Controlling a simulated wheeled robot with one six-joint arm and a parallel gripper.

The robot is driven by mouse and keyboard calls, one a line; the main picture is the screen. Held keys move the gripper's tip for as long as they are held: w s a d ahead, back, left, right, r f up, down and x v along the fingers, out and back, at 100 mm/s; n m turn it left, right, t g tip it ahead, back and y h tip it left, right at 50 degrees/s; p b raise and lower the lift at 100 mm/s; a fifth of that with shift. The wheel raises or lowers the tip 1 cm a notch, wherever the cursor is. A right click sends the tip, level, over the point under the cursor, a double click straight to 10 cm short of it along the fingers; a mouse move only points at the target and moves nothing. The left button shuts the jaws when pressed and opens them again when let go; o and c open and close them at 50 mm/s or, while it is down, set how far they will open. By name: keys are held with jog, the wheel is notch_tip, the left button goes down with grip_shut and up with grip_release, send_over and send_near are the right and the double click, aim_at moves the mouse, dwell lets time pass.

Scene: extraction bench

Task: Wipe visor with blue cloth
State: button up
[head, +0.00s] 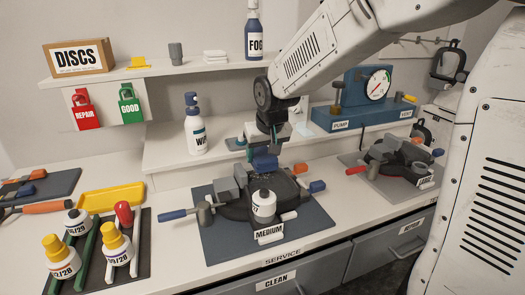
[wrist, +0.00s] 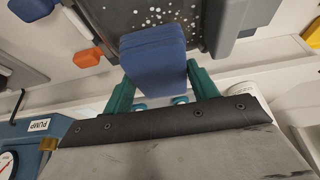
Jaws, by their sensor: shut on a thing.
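My gripper (head: 265,148) is shut on a folded blue cloth (head: 264,163), just above the dark mask marked MEDIUM on the middle mat. In the wrist view, the green fingers of my gripper (wrist: 160,90) hold the thick blue cloth (wrist: 153,62) between them. Its far end overlaps a dark visor (wrist: 190,14) with pale specks scattered on its surface. In the head view, the visor (head: 285,187) is partly hidden by the cloth and a grey block. I cannot tell whether the cloth touches it.
A spray bottle (head: 194,125) stands behind on the shelf. A gauge unit (head: 365,97) marked PUMP is at the back right. Another mask (head: 400,160) lies right. Bottles and a yellow tray (head: 112,198) are left.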

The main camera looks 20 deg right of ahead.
aim_at(268, 161)
jog(key=shift+f, duration=0.55)
jog(key=shift+s+r, duration=0.15)
jog(key=shift+s, duration=2.6)
jog(key=shift+w, duration=2.75)
jog(key=shift+s+f, duration=0.15)
jog(key=shift+s, duration=0.65)
jog(key=shift+s+f, duration=0.1)
jog(key=shift+s, duration=0.65)
